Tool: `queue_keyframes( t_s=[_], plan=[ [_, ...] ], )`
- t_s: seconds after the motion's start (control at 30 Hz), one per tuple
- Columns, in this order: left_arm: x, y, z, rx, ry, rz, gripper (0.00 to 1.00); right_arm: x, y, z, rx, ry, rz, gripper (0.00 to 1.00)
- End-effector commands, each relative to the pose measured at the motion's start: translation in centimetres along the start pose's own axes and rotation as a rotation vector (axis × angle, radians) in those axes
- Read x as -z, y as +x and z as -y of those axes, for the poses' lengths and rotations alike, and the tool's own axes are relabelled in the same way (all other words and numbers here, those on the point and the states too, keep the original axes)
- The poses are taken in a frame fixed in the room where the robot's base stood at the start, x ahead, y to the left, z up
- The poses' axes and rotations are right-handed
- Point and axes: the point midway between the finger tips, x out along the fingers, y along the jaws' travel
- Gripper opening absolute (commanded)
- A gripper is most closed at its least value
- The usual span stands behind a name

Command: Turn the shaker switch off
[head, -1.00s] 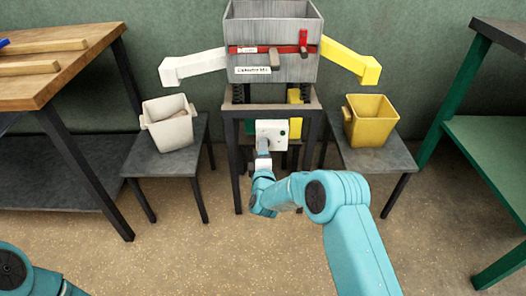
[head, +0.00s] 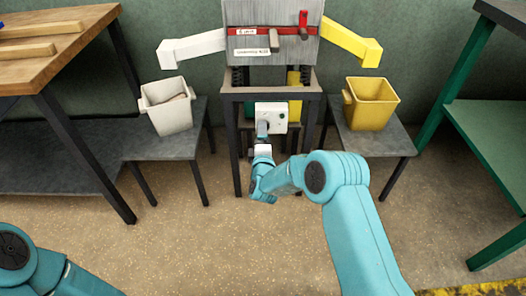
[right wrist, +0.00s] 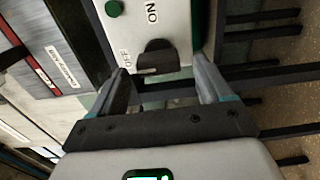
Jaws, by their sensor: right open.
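The white switch box (head: 271,117) is fixed at the front of the shaker stand, below the grey hopper. In the right wrist view its face (right wrist: 178,22) carries ON and OFF lettering, a green round button (right wrist: 113,8) and a dark switch knob (right wrist: 157,57). The knob lies beside the OFF lettering; I cannot tell its exact setting. My right gripper (head: 263,132) is at the box's front. In the right wrist view its open fingers (right wrist: 160,80) stand to either side of the knob, with no clear contact. My left gripper is out of view.
The grey shaker hopper (head: 272,47) has a white chute and a yellow chute. A white bin (head: 168,117) and a yellow bin (head: 371,110) stand on low tables either side. A wooden-topped bench (head: 60,45) is left, a green-framed table (head: 490,130) right. The front floor is clear.

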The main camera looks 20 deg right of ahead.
Motion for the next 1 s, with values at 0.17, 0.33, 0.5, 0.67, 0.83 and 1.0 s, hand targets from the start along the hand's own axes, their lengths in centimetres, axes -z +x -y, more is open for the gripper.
queue_keyframes(
  t_s=[0.17, 0.33, 0.5, 0.67, 0.83, 1.0],
  plan=[
    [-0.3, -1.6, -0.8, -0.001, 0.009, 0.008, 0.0, 0.1, -4.1, -0.5, 0.005, -0.002, -0.005, 0.79],
    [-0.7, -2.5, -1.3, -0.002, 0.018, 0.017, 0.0, 0.1, -8.8, -0.3, 0.005, -0.002, -0.004, 0.79],
    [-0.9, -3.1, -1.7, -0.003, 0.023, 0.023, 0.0, 0.1, -12.6, -0.3, 0.003, -0.002, -0.004, 0.79],
    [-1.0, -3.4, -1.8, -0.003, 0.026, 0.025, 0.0, 0.1, -14.6, -0.1, 0.002, -0.001, -0.003, 0.79],
    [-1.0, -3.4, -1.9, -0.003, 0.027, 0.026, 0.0, 0.0, -15.3, -0.1, 0.0, -0.001, -0.002, 0.79],
    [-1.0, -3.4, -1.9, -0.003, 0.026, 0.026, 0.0, 0.0, -15.3, -0.1, 0.0, -0.001, -0.001, 0.79]
  ],
)
